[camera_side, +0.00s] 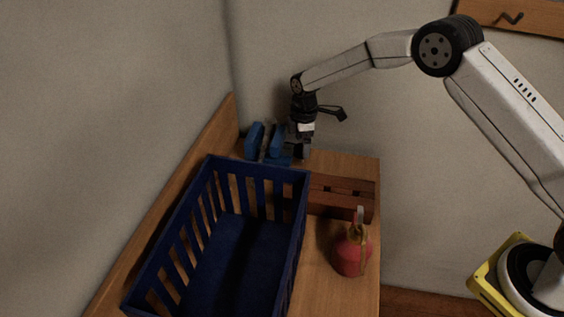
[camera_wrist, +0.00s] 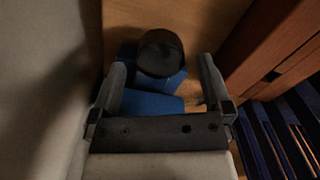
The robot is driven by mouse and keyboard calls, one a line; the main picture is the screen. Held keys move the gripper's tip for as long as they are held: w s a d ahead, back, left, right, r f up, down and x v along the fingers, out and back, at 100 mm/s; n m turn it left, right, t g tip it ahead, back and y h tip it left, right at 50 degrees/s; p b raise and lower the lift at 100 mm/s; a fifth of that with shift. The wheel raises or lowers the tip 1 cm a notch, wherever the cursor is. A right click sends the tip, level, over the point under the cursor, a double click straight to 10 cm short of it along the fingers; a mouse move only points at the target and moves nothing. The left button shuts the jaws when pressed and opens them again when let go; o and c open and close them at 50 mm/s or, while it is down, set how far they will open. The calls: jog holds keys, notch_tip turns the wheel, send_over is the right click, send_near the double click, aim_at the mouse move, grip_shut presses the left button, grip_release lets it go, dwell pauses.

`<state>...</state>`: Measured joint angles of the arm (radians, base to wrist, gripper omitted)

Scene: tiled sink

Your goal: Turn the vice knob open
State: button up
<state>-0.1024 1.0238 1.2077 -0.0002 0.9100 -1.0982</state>
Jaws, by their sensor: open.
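The blue vice (camera_side: 268,143) stands at the back of the wooden bench near the wall, partly hidden behind the blue crate and my gripper. In the wrist view the blue vice body (camera_wrist: 152,103) lies beneath its round dark knob (camera_wrist: 160,52). My gripper (camera_side: 302,150) points down at the right side of the vice. In the wrist view my gripper (camera_wrist: 165,75) is open, with one finger on each side of the knob and the knob showing just beyond the fingertips. I cannot tell whether either finger touches it.
A blue slatted crate (camera_side: 300,215) fills the front left of the bench (camera_side: 320,270). A brown wooden block (camera_side: 342,196) and a red round container (camera_side: 348,256) stand to its right. The wall is close behind the vice.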

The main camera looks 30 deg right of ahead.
jog(key=shift+r, duration=3.3)
jog(key=m, duration=0.3)
jog(key=shift+w+d+f+m, duration=0.15)
jog(key=shift+w+d+m, duration=0.05)
jog(key=shift+m, duration=0.1)
jog(key=shift+f, duration=0.1)
jog(key=shift+s+a+f, duration=0.1)
jog(key=shift+s+f, duration=0.05)
jog(key=shift+f, duration=3.65)
jog(key=shift+c, duration=0.2)
